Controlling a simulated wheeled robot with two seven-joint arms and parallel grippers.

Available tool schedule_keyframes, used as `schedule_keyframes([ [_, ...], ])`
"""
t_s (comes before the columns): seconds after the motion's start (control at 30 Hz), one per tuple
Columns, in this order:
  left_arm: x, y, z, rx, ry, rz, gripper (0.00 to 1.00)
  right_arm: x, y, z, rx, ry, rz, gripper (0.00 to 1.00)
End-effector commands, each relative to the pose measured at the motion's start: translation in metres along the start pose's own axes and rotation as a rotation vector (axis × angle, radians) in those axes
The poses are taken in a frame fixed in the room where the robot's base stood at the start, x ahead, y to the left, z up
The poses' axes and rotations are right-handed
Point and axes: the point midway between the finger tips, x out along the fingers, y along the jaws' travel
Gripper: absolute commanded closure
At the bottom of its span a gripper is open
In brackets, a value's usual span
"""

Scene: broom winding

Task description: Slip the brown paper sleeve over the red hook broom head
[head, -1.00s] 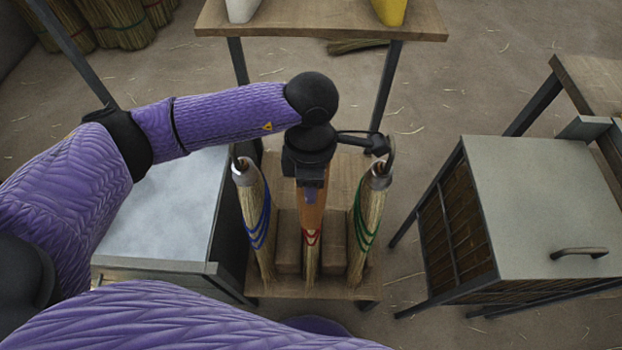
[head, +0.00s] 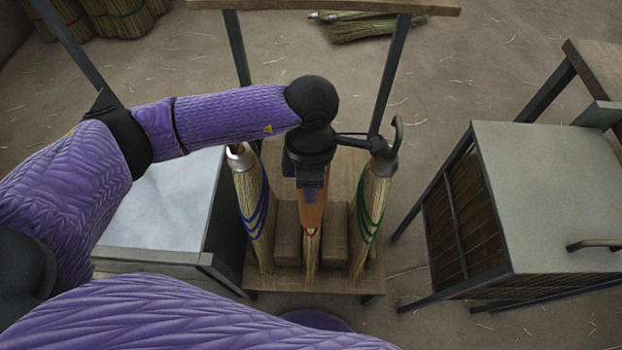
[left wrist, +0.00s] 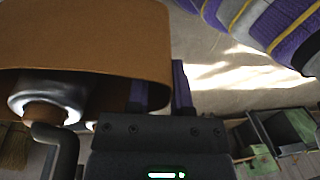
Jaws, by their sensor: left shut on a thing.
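My left gripper (head: 311,188) is shut on the wall of the brown paper sleeve (head: 312,214), over the middle of the stand. The red hook broom head (head: 311,262) stands upright below; its bristles and a bit of red binding show under the sleeve. In the left wrist view, the sleeve (left wrist: 85,45) fills the upper left, its wall between my purple fingertips (left wrist: 161,90). A metal collar and dark hook (left wrist: 62,145) show at its near rim; the sleeve appears to be around the head. My right gripper is not in view.
A blue-bound broom (head: 251,205) stands close on the left and a green-bound broom (head: 370,210) close on the right, its hook sticking up. A pale-topped table (head: 165,205) is at left, a grey-topped cabinet (head: 550,190) at right.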

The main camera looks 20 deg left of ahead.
Motion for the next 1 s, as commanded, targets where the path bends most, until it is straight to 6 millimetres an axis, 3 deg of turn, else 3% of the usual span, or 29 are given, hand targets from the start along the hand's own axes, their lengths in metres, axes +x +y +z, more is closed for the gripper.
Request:
schedule_keyframes([
  [0.5,0.027,0.003,0.0,0.0,0.001,0.0,1.0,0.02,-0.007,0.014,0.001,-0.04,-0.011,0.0],
  [1.0,0.046,0.006,0.0,0.0,0.001,0.0,1.0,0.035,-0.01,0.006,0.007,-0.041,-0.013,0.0],
])
